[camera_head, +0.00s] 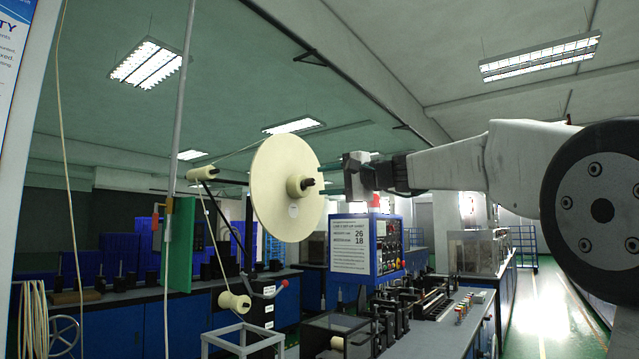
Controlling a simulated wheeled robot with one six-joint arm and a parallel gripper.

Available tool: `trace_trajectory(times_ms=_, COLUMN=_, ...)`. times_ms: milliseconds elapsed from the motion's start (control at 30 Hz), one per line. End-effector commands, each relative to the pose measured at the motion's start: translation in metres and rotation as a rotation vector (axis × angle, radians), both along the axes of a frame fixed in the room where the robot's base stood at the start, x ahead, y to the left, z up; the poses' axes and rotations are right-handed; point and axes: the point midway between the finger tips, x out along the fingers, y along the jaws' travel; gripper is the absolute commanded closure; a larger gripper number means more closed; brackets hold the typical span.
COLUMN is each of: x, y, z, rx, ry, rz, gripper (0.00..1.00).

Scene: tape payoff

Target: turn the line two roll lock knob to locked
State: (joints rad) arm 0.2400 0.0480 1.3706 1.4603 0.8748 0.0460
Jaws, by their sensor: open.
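A large cream tape roll (272,180) hangs upright in the middle of the view. A lighter hub stands out from its centre, and a small dark knob (309,182) sits at the hub's end. I take this as the roll lock knob; its marking is too small to read. My gripper (347,177) comes in from the right, level with the knob, and appears apart from it by a short gap. The gripper is open with nothing seen between its jaws. The finger gap is hard to make out from this side.
Small cream guide rollers (234,302) carry the tape at left. A blue control cabinet (365,243) stands beneath my gripper. A machine bench (440,325) extends right. The aisle floor at far right is clear.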

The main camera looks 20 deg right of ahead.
Motion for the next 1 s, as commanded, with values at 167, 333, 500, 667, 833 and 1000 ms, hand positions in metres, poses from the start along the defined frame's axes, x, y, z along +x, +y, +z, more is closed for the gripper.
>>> trace_trajectory(times_ms=167, x=-0.023, y=-0.018, z=0.0, rx=0.0, ry=0.0, rz=-0.003, gripper=0.59)
trace_trajectory(times_ms=333, x=-0.033, y=-0.025, z=-0.001, rx=0.0, ry=0.001, rz=-0.002, gripper=0.59)
trace_trajectory(times_ms=500, x=-0.034, y=-0.026, z=-0.001, rx=0.0, ry=0.0, rz=-0.001, gripper=0.59)
trace_trajectory(times_ms=667, x=-0.034, y=-0.026, z=-0.001, rx=0.0, ry=0.0, rz=-0.001, gripper=0.59)
trace_trajectory(times_ms=833, x=-0.034, y=-0.025, z=-0.001, rx=-0.001, ry=0.001, rz=0.0, gripper=0.59)
trace_trajectory(times_ms=1000, x=-0.033, y=-0.024, z=-0.035, rx=-0.079, ry=0.062, rz=0.017, gripper=0.59)
